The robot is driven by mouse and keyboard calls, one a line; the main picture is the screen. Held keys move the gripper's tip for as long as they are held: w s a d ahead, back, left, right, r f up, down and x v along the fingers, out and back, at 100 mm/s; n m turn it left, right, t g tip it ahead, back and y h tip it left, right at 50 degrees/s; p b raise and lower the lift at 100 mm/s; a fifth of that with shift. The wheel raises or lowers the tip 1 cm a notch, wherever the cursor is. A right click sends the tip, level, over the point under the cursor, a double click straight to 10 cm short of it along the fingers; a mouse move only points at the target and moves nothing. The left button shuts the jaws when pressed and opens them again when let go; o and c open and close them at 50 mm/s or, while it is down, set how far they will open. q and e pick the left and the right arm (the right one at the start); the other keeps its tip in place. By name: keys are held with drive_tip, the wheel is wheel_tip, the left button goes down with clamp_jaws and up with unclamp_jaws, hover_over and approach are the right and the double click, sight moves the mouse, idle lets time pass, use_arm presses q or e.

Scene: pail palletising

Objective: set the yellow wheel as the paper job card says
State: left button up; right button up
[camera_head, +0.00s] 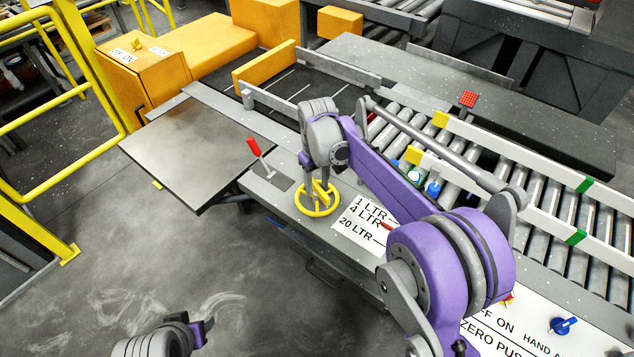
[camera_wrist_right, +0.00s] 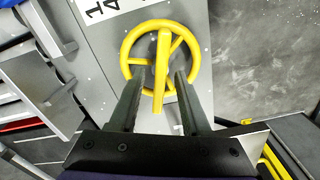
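The yellow wheel (camera_head: 305,211) lies on the grey bench top and also shows in the right wrist view (camera_wrist_right: 127,49), with its spokes and a raised yellow bar. My right gripper (camera_head: 318,190) is over the wheel. In the right wrist view its two fingers (camera_wrist_right: 162,72) stand apart on either side of the yellow bar, with gaps visible. A white scale plate (camera_head: 355,215) beside the wheel reads 1 LTR, 4 LTR and 20 LTR. A small red pointer (camera_head: 386,226) is at its right side, near the 4 LTR line. I cannot make out a paper job card. My left gripper (camera_head: 200,331) is at the bottom left, partly seen.
A red-handled lever (camera_head: 254,148) stands left of the wheel. A roller conveyor (camera_head: 480,165) with white rails runs behind. A white panel with a blue knob (camera_head: 563,325) is at the lower right. A yellow guard rail (camera_head: 50,120) stands left; the floor (camera_head: 230,280) in front is clear.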

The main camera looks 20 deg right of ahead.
sight(318, 186)
wheel_tip(318, 186, up, 11)
drive_tip(key=shift+p, duration=0.45)
drive_tip(key=shift+f, duration=0.1)
idle(0.4)
drive_tip(key=s+d+r+m+t+p, duration=0.1)
drive_tip(key=s+d+m+t+p, duration=0.1)
drive_tip(key=s, duration=1)
drive_tip(key=s+f+t+p, duration=0.1)
drive_tip(key=s+f, duration=0.2)
drive_tip(key=s, duration=0.4)
drive_tip(key=s+d+f+m+t+p, duration=0.1)
drive_tip(key=s+f, duration=0.3)
drive_tip(key=s, duration=0.4)
drive_tip(key=shift+m+t, duration=0.3)
drive_tip(key=shift+t, duration=0.4)
drive_tip(key=shift+d, duration=0.15)
